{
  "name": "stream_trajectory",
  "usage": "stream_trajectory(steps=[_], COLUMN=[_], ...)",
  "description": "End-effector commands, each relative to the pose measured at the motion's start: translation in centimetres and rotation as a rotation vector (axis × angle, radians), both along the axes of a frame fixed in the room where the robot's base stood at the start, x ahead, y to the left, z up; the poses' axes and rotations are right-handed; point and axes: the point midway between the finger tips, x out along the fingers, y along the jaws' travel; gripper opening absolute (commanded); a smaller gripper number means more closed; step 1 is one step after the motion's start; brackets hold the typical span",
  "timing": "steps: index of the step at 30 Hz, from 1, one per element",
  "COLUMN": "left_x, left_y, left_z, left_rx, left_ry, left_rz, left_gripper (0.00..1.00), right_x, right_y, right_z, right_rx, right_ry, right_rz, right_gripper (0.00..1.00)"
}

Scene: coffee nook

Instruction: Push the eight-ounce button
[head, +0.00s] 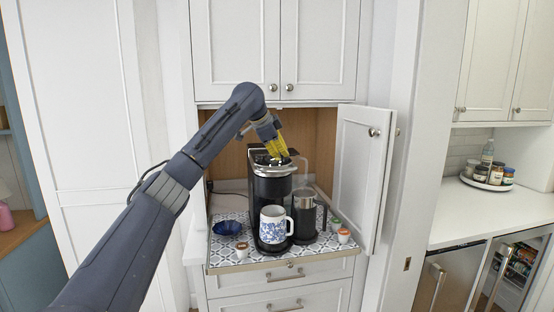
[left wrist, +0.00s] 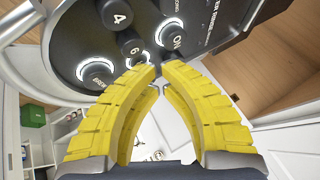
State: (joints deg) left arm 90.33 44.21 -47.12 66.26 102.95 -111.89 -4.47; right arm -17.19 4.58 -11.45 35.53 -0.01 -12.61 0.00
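The black coffee machine (head: 271,185) stands on the patterned tray in the cabinet nook. My left gripper (head: 280,150) is over its top. In the left wrist view, the control panel (left wrist: 205,22) has round lit buttons: "4" (left wrist: 117,18), "6" (left wrist: 130,43) and "ON" (left wrist: 173,36), plus another button (left wrist: 97,72) at the left. Part of a lit button shows behind the fingertips, its label hidden. No "8" can be read. My left gripper's yellow fingers (left wrist: 158,72) meet at their tips, with nothing between them, close to the panel below "6" and "ON". Contact cannot be told. My right gripper is not in view.
A blue-patterned white mug (head: 273,224) sits at the machine's front. A dark frother jug (head: 305,215) stands close to its right. A blue bowl (head: 227,228) and small pods (head: 344,236) are on the tray (head: 225,256). An open cabinet door (head: 361,175) bounds the right side.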

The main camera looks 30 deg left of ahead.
Motion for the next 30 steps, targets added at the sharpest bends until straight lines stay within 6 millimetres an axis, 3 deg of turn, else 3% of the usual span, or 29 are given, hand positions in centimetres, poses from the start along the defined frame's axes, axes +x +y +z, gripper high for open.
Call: stream_trajectory(steps=[30], left_x=[0.0], left_y=[0.11], left_z=[-0.85], left_rx=[0.001], left_ry=[0.005], left_rz=[0.002], left_gripper=[0.0], right_x=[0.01], right_y=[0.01], right_z=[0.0], right_rx=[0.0], right_ry=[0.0], right_rz=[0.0], right_gripper=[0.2])
